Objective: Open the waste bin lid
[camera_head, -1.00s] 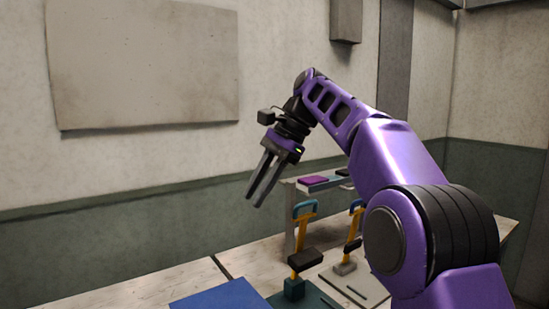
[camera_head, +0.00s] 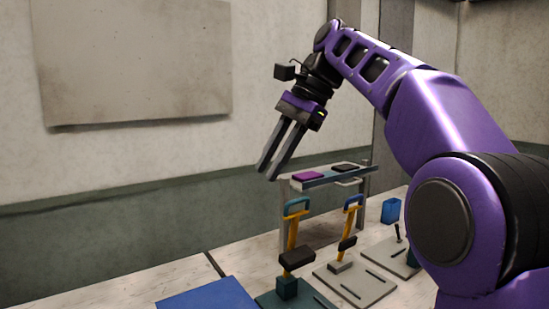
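My gripper (camera_head: 268,172) hangs in the air, pointing down and to the left, in front of the wall. Its two long grey fingers are apart with a narrow gap, and nothing shows between them. It is above and to the left of the raised shelf on the bench. I cannot make out a waste bin or its lid for certain. A small blue box-like thing (camera_head: 391,211) stands on the bench at the right, beside my arm; I cannot tell what it is.
Two yellow-handled presses, one on a dark green base (camera_head: 300,299) and one on a grey base (camera_head: 352,287), stand on the bench (camera_head: 120,293). A shelf (camera_head: 330,180) bears a purple and a black block. A blue panel (camera_head: 208,294) lies at the front.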

